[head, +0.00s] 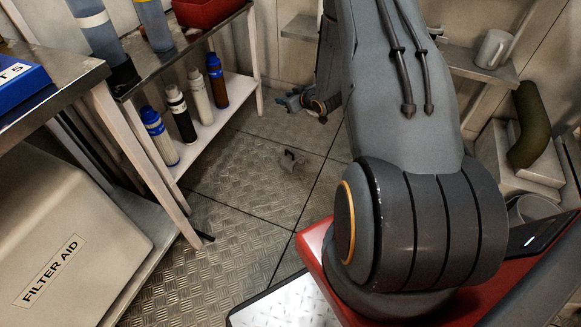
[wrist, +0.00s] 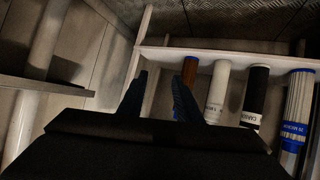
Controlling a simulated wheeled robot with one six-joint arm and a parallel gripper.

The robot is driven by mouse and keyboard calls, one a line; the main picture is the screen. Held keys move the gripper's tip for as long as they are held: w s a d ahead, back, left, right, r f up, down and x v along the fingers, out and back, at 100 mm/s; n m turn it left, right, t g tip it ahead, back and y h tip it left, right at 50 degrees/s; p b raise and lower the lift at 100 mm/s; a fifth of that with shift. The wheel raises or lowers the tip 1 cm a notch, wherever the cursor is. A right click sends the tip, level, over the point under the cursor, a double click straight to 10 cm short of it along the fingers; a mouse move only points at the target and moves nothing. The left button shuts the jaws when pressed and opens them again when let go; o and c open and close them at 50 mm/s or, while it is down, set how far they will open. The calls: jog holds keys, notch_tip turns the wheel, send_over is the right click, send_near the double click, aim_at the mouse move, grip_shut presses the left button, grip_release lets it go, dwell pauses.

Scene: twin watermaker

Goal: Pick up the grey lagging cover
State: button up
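A small grey curved piece (head: 291,160) lies on the tread-plate floor in the middle of the head view. It may be the grey lagging cover, but it is too small to be sure. It does not show in the wrist view. My gripper (head: 287,102) is low at the back, beyond the grey piece and apart from it, pointing left towards the shelf. In the wrist view my gripper (wrist: 160,92) has its two dark blue fingers apart, with nothing between them. My upper arm hides part of the floor and back wall in the head view.
Several filter cartridges, including a brown one (head: 216,80), stand on the lower white shelf (head: 232,98) at the left. A filter aid box (head: 70,235) stands nearer. A dark green curved cover (head: 530,125) and a white mug (head: 493,48) are at the right. The floor around the grey piece is clear.

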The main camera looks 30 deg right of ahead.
notch_tip(320, 180, down, 18)
jog(key=d+t+y+b, duration=0.2)
jog(key=b, duration=0.7)
jog(key=t+y+b, duration=0.2)
jog(key=t+b, duration=0.1)
jog(key=b, duration=0.4)
send_near(287, 151)
jog(key=shift+n, duration=0.3)
jog(key=x, duration=0.5)
jog(key=shift+w+d, duration=0.25)
jog(key=shift+w, duration=0.1)
jog(key=shift+f+b+x, duration=0.15)
jog(key=shift+b+x, duration=1.1)
jog(key=shift+x, duration=0.55)
jog(key=shift+f+b+x, duration=0.15)
jog(key=shift+b+x, duration=1.1)
jog(key=shift+x, duration=0.6)
jog(key=shift+s+r, duration=0.1)
grip_shut()
